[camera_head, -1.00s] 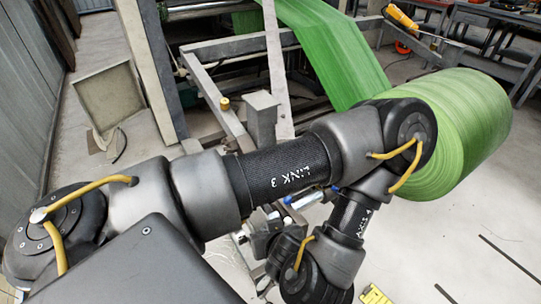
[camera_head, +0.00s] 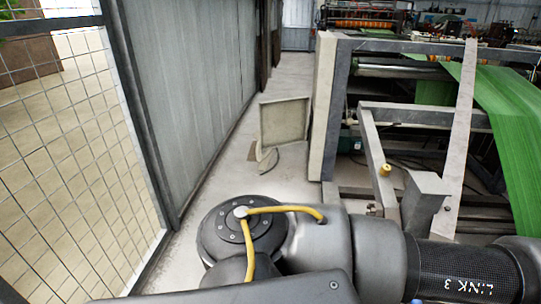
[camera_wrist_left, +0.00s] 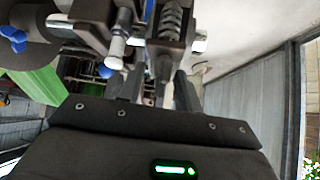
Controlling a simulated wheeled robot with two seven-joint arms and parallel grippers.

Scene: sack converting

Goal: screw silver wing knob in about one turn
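In the left wrist view, a pale silver cylindrical part (camera_wrist_left: 117,46) stands on a dark metal fitting left of centre. I cannot tell whether it is the silver wing knob; no wing shape is clear. My left gripper (camera_wrist_left: 172,85) shows there as a dark body with a green light and finger-like parts above it, near a bracket with a coil spring (camera_wrist_left: 170,20). The fingertips merge with the dark fitting, so their opening and any contact are unclear. The head view shows my left upper arm but not its gripper. My right gripper is in neither current view.
In the head view, the machine frame (camera_head: 375,150) and green web (camera_head: 510,120) stand right. A mesh fence (camera_head: 80,150) is left; the floor between is mostly open.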

